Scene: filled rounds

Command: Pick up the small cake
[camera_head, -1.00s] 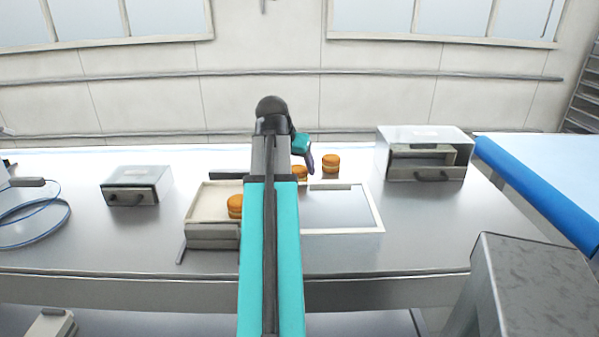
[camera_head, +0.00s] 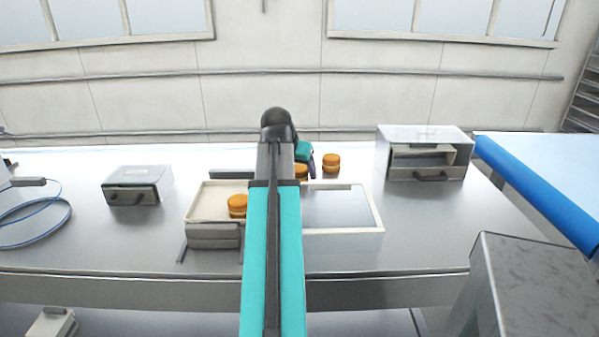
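Small round orange-brown cakes show in the head view. A second cake (camera_head: 301,172) is partly hidden behind my arm, near the tray's back edge. A third cake (camera_head: 331,163) stands on the table behind the tray, to the right. My gripper (camera_head: 311,166) is partly hidden by my own arm. Its dark finger end is close to the second and third cakes. I cannot tell whether it touches either one or whether it is open.
A small metal box with a handle (camera_head: 137,186) stands on the table at left. A larger box with a drawer (camera_head: 424,153) stands at right. A blue cable (camera_head: 62,212) lies far left. The table (camera_head: 420,225) is bare right of the tray.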

